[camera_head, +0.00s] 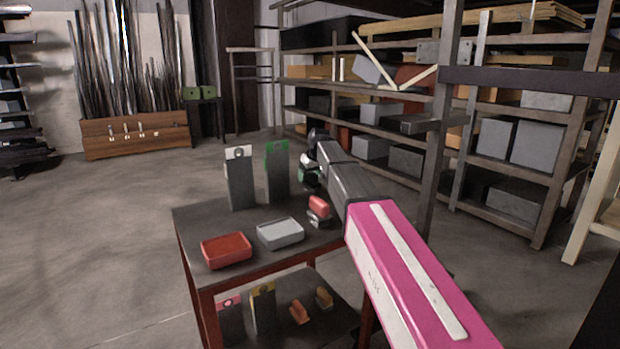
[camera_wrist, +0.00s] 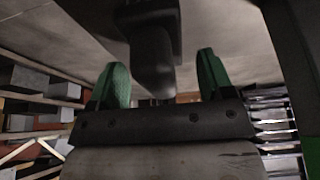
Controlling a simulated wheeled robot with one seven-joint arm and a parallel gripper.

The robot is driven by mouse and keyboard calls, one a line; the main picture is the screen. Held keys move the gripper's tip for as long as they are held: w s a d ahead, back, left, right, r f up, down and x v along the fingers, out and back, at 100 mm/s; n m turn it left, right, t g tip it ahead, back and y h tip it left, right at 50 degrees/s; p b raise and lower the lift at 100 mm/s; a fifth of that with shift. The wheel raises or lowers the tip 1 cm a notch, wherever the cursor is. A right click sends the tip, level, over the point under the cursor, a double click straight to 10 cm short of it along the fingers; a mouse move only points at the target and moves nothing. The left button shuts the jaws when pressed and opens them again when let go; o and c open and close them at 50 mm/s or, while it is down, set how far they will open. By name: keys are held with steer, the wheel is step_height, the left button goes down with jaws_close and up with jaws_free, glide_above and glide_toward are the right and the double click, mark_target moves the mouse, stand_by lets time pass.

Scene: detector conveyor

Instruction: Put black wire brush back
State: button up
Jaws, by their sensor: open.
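My gripper (camera_head: 309,176) is open above the back right of the cart, beside the green-marked post. In the wrist view its two green fingers (camera_wrist: 163,80) stand apart. A dark, blocky object (camera_wrist: 152,50) with a narrower end reaches down from the top of that view into the space between the fingers. It may be the black wire brush, but I cannot tell for certain, nor whether a finger touches it. I see no clear black brush in the head view; my arm covers the cart's right side.
The cart (camera_head: 225,277) carries a red tray (camera_head: 226,251), a grey tray (camera_head: 280,233), a red block (camera_head: 319,206), and white-marked (camera_head: 240,182) and green-marked (camera_head: 278,175) posts. Orange pieces (camera_head: 299,311) lie on its lower shelf. Loaded racks (camera_head: 447,130) stand behind; floor at left is open.

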steer(key=v, duration=1.1)
steer(key=shift+f, duration=0.1)
steer(key=shift+s, duration=0.1)
stand_by(0.9)
